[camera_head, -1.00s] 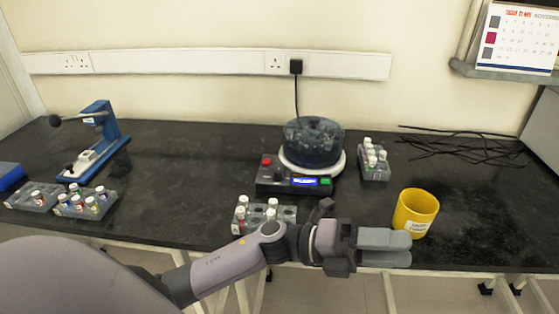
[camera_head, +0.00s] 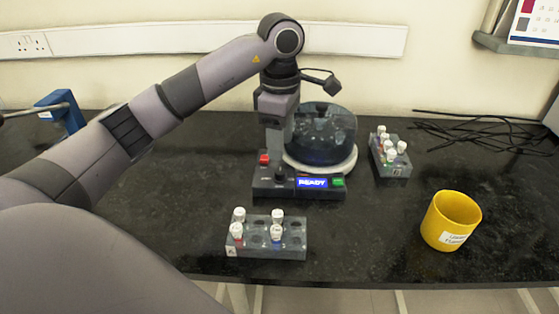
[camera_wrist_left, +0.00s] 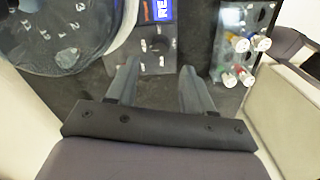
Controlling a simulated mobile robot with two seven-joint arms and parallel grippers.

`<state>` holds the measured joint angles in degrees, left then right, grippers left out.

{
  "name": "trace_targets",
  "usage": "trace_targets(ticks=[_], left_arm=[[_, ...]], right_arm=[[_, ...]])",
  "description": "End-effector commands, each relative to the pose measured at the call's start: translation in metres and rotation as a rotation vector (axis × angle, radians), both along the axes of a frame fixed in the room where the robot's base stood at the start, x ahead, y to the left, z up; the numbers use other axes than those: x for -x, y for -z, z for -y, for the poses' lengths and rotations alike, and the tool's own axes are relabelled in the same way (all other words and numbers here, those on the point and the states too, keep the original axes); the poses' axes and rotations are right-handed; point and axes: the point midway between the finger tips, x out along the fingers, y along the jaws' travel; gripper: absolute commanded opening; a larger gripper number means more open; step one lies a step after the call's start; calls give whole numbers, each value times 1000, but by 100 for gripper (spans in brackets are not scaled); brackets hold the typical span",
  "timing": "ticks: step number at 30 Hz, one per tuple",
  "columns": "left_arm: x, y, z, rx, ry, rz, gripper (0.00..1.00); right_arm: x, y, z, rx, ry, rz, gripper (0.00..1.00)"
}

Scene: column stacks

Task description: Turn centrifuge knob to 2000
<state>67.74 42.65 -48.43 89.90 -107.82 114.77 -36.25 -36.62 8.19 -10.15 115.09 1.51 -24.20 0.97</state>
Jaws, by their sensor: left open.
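The centrifuge stands at the back of the black bench in the head view, with a dark translucent domed lid (camera_head: 322,132) on a pale round rim. Its front panel has a blue display (camera_head: 311,183) reading READY, a red button (camera_head: 264,159), a green button (camera_head: 338,182) and a black knob (camera_head: 281,173). My left gripper (camera_head: 279,158) points down just above the knob. In the left wrist view, the open fingers (camera_wrist_left: 158,66) are apart with nothing between them, and the knob (camera_wrist_left: 157,44) lies just beyond their tips. Whether they touch the panel is unclear.
A rack with white-capped tubes (camera_head: 290,245) stands in front of the centrifuge, and another rack (camera_head: 388,165) stands to its right. A yellow cup (camera_head: 451,222) is at the right front. Black cables (camera_head: 470,135) lie behind. A blue device (camera_head: 62,110) is at the left.

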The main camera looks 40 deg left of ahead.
Motion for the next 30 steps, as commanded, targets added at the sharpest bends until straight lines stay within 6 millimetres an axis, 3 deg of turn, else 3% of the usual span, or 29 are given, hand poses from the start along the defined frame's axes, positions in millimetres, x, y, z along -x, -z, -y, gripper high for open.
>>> trace_targets(ticks=[15,26,30], left_arm=[[1,64,-1,-5,-1,-2,52],[0,70,-1,-3,-1,-1,52],[0,70,-1,-3,-1,-1,6]], right_arm=[[0,3,2,7,-5,-1,64],[0,3,2,7,-3,-2,64],[0,3,2,5,-2,-2,64]])
